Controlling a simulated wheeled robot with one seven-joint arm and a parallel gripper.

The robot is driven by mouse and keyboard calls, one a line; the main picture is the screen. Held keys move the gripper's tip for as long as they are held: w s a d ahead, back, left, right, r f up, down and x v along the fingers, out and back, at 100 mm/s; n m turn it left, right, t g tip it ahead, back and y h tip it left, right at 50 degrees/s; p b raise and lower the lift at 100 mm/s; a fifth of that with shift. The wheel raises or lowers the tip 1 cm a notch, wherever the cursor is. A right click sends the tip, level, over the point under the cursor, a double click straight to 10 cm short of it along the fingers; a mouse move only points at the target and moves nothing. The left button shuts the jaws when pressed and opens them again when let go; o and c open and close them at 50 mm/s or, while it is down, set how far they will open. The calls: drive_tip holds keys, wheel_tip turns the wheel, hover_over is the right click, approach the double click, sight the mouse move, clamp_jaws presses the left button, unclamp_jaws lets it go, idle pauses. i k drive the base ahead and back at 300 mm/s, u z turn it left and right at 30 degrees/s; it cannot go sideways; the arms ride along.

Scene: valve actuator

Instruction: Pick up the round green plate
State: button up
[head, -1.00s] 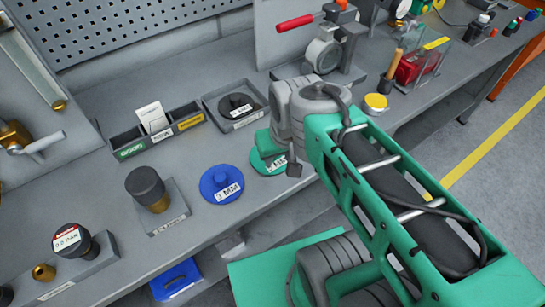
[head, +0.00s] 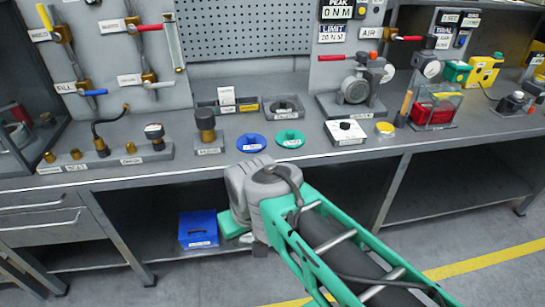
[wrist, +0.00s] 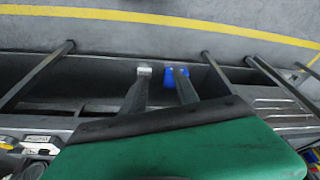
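The round green plate (head: 289,139) lies flat on the bench near its front edge, with a raised knob and a white label. It is fully visible in the head view. A similar round blue plate (head: 250,143) lies just left of it. My arm stands in front of the bench, its nearest joint below and left of the green plate, apart from it. The fingers of my gripper (wrist: 162,71) show in the wrist view, spread apart with nothing held between them. The head view does not show them clearly. I cannot make out the green plate in the wrist view.
A white labelled block (head: 345,132) and a yellow-topped round item (head: 385,128) stand right of the plate. A black tray (head: 283,106) sits behind it. The bench front edge runs below. A blue bin (head: 198,229) rests on the lower shelf.

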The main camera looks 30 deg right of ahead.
sight(287, 139)
drive_tip(key=z, duration=0.1)
drive_tip(key=i, duration=0.85)
